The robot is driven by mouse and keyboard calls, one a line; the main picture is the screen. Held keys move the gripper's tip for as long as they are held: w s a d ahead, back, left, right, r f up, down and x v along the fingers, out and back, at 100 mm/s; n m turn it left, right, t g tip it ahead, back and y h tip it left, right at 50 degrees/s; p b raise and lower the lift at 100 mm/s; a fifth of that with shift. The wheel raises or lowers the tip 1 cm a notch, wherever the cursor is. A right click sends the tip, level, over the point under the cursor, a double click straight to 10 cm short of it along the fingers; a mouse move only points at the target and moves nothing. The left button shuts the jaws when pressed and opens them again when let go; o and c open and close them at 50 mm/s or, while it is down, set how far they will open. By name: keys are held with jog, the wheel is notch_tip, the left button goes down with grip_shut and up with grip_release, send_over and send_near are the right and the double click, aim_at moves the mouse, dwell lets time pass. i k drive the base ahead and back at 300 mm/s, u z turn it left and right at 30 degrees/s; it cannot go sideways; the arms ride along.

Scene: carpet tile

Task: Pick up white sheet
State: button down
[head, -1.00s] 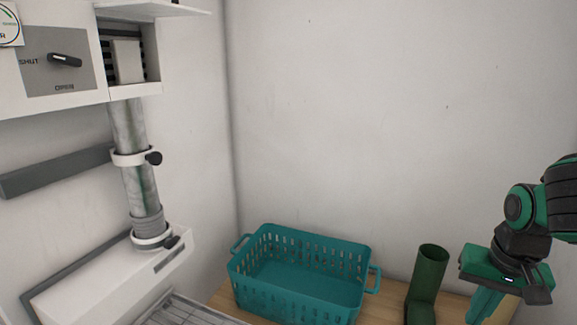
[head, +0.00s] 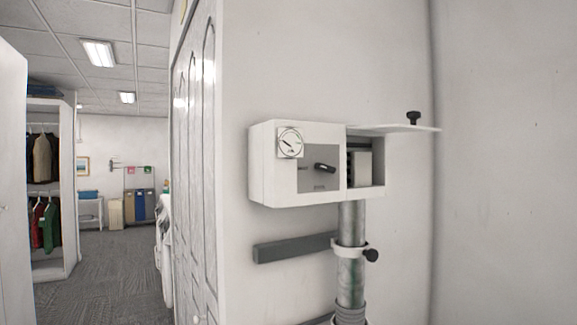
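I cannot make out a white sheet for certain in the head view. A white, draped-looking shape (head: 165,235) shows in part past the edge of the panelled doors, left of centre. It is too small and cut off to tell what it is. My gripper is out of view.
A white wall box (head: 275,170) with a dial and black lever hangs over a metal pipe (head: 351,250). White panelled doors (head: 195,180) stand left of it. Further left, carpeted floor (head: 110,265) lies open beside a clothes rack (head: 48,180), with several bins (head: 140,206) beyond.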

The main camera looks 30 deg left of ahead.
aim_at(361, 161)
jog(key=u, duration=1)
